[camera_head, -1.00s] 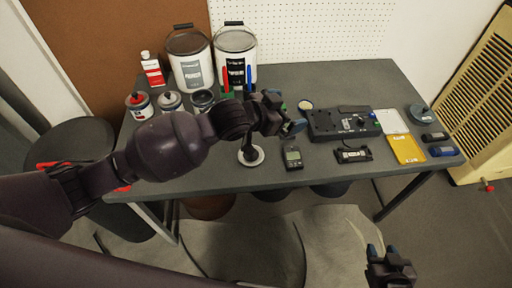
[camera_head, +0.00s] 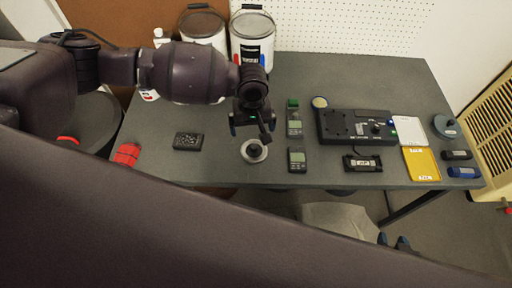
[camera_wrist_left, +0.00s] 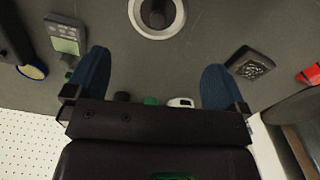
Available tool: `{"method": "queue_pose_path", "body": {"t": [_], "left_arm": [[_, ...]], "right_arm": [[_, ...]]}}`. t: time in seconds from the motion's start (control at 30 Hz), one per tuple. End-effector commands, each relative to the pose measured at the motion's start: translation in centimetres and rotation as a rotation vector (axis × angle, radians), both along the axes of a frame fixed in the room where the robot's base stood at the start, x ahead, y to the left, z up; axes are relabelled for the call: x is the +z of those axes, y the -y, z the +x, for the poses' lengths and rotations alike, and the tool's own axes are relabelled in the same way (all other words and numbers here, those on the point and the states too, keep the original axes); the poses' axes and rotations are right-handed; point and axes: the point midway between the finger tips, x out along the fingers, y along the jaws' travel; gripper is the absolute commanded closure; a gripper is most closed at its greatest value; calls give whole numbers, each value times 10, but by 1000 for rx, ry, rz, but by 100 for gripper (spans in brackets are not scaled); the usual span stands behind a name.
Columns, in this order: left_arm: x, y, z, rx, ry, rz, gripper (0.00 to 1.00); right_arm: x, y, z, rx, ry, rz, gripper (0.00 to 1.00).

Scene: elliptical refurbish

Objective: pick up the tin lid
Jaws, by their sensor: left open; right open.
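A pale round disc with a dark knob-like centre (camera_head: 254,150) lies on the table and looks most like the tin lid, though I cannot be sure. It also shows at the top edge of the left wrist view (camera_wrist_left: 174,30), partly cut off. My left gripper (camera_head: 251,127) is open and empty, just behind and above this disc. Its two blue fingertips stand wide apart in the left wrist view (camera_wrist_left: 155,80), with the disc beyond them.
Two paint buckets (camera_head: 252,42) stand at the back. A black gadget (camera_head: 188,141) and a red object (camera_head: 127,153) lie to the left. Handheld meters (camera_head: 297,160), a black device (camera_head: 355,127), a yellow case (camera_head: 421,164) and a round grey-blue item (camera_head: 445,127) lie right.

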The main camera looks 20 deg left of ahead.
Motion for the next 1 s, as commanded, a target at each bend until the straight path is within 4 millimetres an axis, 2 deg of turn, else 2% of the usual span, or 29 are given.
{"method": "queue_pose_path", "body": {"t": [0.17,0.5,0.67,1.0], "left_arm": [[-6,0,0,39,1,1,0],[-51,1,0,36,1,1,0],[-61,1,1,36,3,-1,0],[-103,2,4,34,3,-1,0]], "right_arm": [[-1,-1,-2,-3,-1,5,57],[-14,-1,-9,-8,-18,7,57],[-17,-1,-11,-8,-24,7,57],[-33,-1,-12,-5,-38,4,57]]}}
